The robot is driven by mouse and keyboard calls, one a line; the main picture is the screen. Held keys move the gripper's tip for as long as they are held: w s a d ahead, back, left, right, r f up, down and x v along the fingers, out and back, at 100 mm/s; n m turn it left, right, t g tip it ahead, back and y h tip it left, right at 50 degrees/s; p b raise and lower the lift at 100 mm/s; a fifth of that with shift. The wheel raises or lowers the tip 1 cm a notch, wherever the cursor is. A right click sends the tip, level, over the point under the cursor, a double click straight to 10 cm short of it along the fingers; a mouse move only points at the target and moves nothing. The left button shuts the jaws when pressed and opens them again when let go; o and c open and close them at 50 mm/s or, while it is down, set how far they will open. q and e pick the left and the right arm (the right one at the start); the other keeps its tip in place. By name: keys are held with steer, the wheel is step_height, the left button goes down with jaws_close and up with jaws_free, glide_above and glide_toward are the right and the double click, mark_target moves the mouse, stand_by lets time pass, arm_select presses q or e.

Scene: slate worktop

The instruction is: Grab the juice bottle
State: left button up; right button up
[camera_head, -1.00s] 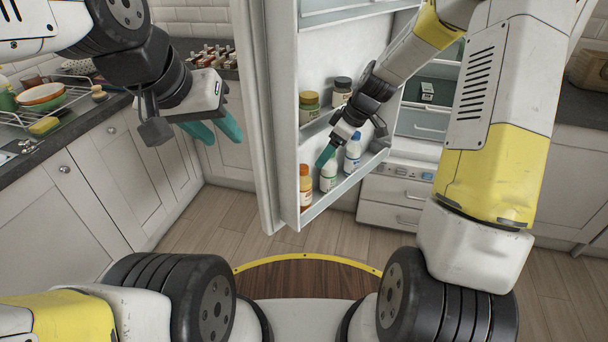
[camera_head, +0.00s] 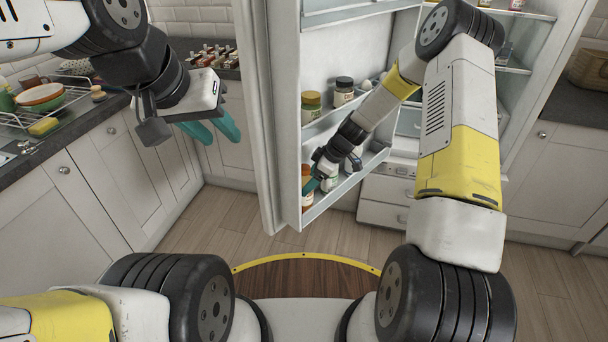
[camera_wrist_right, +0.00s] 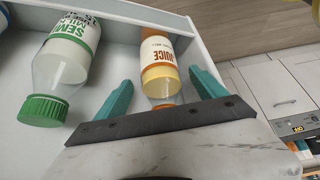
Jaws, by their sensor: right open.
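The juice bottle (camera_head: 307,199), with an orange cap and label, stands at the near end of the lower shelf in the open fridge door. In the right wrist view the juice bottle (camera_wrist_right: 158,66) lies between the two teal fingers, with a visible gap to each. Its cap end is partly hidden behind the gripper's dark bar. My right gripper (camera_head: 312,186) is open around the bottle and not closed on it; it also shows in the right wrist view (camera_wrist_right: 160,92). My left gripper (camera_head: 222,134) hangs open and empty, left of the door.
A semi milk bottle (camera_wrist_right: 62,65) with a green cap stands beside the juice, close to one finger. Jars (camera_head: 311,107) sit on the shelf above. The door shelf's wall (camera_head: 345,190) borders the bottles. A dish rack (camera_head: 30,118) is on the left counter.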

steer(key=x, duration=0.2)
steer(key=shift+a+f, duration=0.1)
steer(key=shift+f, duration=0.15)
steer(key=shift+r, duration=0.1)
jaws_close()
